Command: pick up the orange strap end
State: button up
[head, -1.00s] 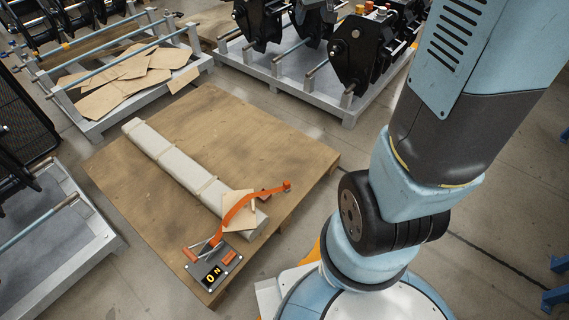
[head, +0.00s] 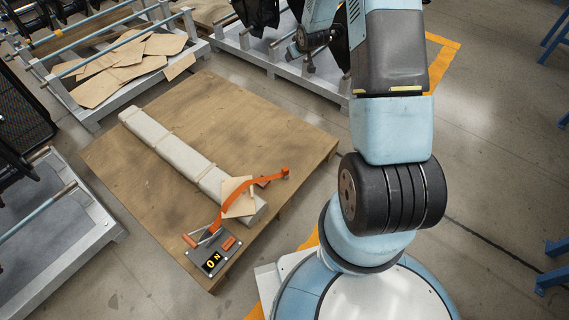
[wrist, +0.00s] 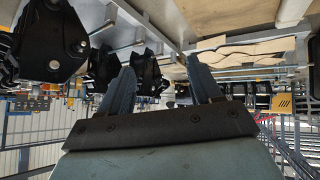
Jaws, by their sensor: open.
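The orange strap (head: 232,200) lies across the near end of a long pale wrapped beam (head: 165,147) on a wooden board. It passes over a cardboard piece, and its free end (head: 285,171) reaches past the beam's right side. Its other end runs to a ratchet-like device with an orange handle (head: 190,240). My gripper shows in the wrist view (wrist: 163,78), with two bluish fingers apart and nothing between them. It is well away from the strap; the strap is not visible in the wrist view.
The wooden board (head: 130,175) has bare room around the beam. Metal racks stand left and behind, one holding cardboard sheets (head: 125,60). Black couplers (wrist: 50,45) show in the wrist view.

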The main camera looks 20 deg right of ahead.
notch_tip(320, 180, down, 17)
jog(key=t+y, duration=0.3)
send_near(287, 172)
jog(key=x, duration=0.5)
jog(key=shift+a+f, duration=0.2)
jog(key=shift+a, duration=0.25)
jog(key=shift+d+x, duration=0.2)
jog(key=shift+x, duration=1.4)
jog(key=shift+d+x, duration=0.15)
jog(key=shift+x, duration=1.45)
jog(key=shift+w, duration=0.1)
